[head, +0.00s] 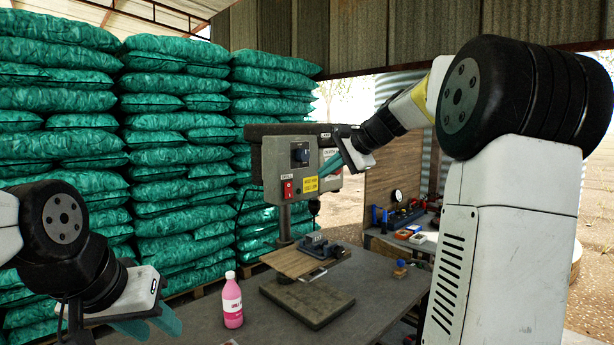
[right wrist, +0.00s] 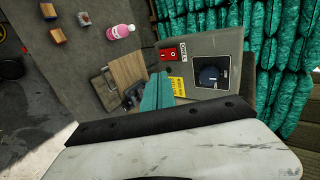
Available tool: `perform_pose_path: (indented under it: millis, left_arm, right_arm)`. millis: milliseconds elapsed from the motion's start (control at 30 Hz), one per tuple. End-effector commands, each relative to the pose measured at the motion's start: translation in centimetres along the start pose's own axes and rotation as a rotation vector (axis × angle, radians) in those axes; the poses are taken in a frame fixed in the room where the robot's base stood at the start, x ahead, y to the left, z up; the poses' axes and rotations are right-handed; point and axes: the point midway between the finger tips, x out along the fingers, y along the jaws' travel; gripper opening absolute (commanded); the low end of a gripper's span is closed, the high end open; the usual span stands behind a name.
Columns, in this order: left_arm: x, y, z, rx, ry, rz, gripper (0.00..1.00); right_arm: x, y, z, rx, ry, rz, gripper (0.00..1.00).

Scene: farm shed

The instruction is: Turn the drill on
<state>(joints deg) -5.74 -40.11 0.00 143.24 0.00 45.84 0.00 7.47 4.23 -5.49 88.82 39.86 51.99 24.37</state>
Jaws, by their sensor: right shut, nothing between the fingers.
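The drill press (head: 275,160) stands on the bench, its grey front panel facing me. A red switch (head: 288,188) sits low on the panel under a DRILL label, and a dark round knob (head: 301,154) is above it. The right wrist view also shows the red switch (right wrist: 170,54) and the knob (right wrist: 210,75). My right gripper (head: 328,168) is shut and empty, its teal fingertips close to the panel's right side, beside the yellow label (head: 311,187). In the right wrist view its fingertips (right wrist: 158,78) appear just below the switch; contact cannot be told. My left gripper (head: 150,322) is open and empty at lower left.
A pink bottle (head: 232,303) stands on the bench left of the drill's base (head: 310,300). A vise (head: 318,246) sits on the drill's wooden table. Stacked green sacks (head: 170,150) fill the back left. A tool bench (head: 410,238) is behind at right.

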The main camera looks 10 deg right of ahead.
Motion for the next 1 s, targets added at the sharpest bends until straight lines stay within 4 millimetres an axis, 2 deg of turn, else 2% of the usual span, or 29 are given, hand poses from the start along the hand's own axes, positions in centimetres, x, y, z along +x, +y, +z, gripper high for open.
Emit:
perform_pose_path:
  millis: [233,667,833,1000]
  left_arm:
    - [0.0,0.0,0.0,0.0,0.0,0.0,0.36]
    - [0.0,0.0,0.0,0.0,0.0,0.0,0.36]
    - [0.0,0.0,0.0,0.0,0.0,0.0,0.36]
    - [0.0,0.0,0.0,0.0,0.0,0.0,0.36]
  right_arm:
    - [0.3,1.2,0.1,0.002,0.0,0.002,0.0]
    - [0.7,1.2,0.2,-0.001,-0.002,0.001,0.0]
    - [2.6,1.3,0.3,0.0,-0.004,0.003,0.0]
    - [6.2,1.3,0.3,0.0,-0.005,0.003,0.0]
